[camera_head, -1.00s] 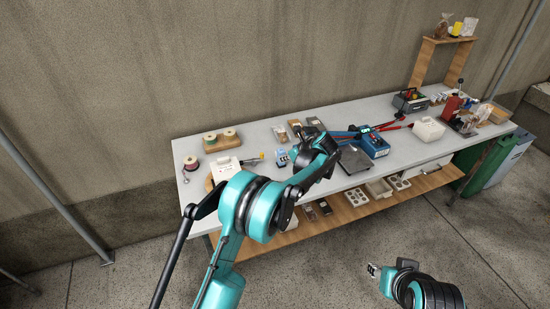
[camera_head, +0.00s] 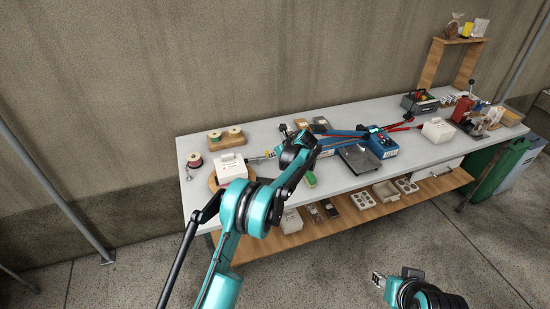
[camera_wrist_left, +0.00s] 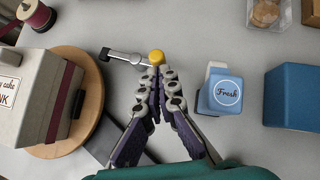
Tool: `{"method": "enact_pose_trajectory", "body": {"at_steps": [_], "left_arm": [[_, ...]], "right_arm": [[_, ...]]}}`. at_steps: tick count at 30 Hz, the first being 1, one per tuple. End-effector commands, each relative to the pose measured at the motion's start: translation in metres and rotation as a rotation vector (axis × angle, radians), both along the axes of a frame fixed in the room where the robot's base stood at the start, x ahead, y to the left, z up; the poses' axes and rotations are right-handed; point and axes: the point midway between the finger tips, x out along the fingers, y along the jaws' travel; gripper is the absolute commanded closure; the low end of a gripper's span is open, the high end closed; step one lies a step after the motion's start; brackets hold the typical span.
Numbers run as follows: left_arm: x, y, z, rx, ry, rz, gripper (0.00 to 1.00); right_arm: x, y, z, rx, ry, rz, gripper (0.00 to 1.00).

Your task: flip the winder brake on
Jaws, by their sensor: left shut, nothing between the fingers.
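A small metal lever with a yellow knob (camera_wrist_left: 157,57) lies beside a round wooden board in the left wrist view; I take it for the winder brake. Its arm runs left from the knob, and it also shows small in the head view (camera_head: 257,158). My left gripper (camera_wrist_left: 156,70) is shut and empty, its fingertips right at the knob; I cannot tell if they touch it. In the head view the left wrist hides most of the fingers. My right gripper (camera_head: 379,280) is low, off the table's front; its finger gap is unclear.
A cake box (camera_head: 230,168) stands on the round board (camera_wrist_left: 92,120), left of the lever. A blue "Fresh" block (camera_wrist_left: 222,92) and a larger blue block (camera_wrist_left: 291,97) are to the right. A flat scale (camera_head: 358,158) is farther right.

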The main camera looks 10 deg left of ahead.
Motion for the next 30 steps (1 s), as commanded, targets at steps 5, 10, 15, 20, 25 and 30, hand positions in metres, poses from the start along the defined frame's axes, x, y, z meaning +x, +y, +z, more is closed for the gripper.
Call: {"method": "enact_pose_trajectory", "body": {"at_steps": [5, 10, 15, 20, 25, 30], "left_arm": [[-0.0001, -0.0003, 0.0003, 0.000, 0.000, 0.000, 1.00], [0.0014, -0.0008, 0.0006, 0.001, -0.001, 0.017, 1.00], [0.0031, -0.0012, 0.0008, 0.001, 0.000, 0.055, 1.00], [0.0040, -0.0013, 0.0003, 0.000, 0.000, 0.078, 1.00], [0.0053, -0.0015, 0.0006, 0.000, 0.000, 0.107, 1.00], [0.0060, -0.0012, 0.0003, 0.000, 0.000, 0.115, 1.00]], "right_arm": [[0.0000, 0.0000, 0.0002, 0.000, 0.000, 0.000, 0.60], [0.0000, 0.0000, 0.0020, 0.000, 0.000, 0.000, 0.60], [0.0001, 0.0000, 0.0042, 0.000, 0.000, 0.000, 0.60], [0.0000, 0.0000, 0.0055, 0.000, 0.000, 0.000, 0.60], [0.0000, 0.0000, 0.0071, 0.000, 0.000, 0.000, 0.60], [0.0000, 0.0000, 0.0087, 0.000, 0.000, 0.000, 0.60]]}}
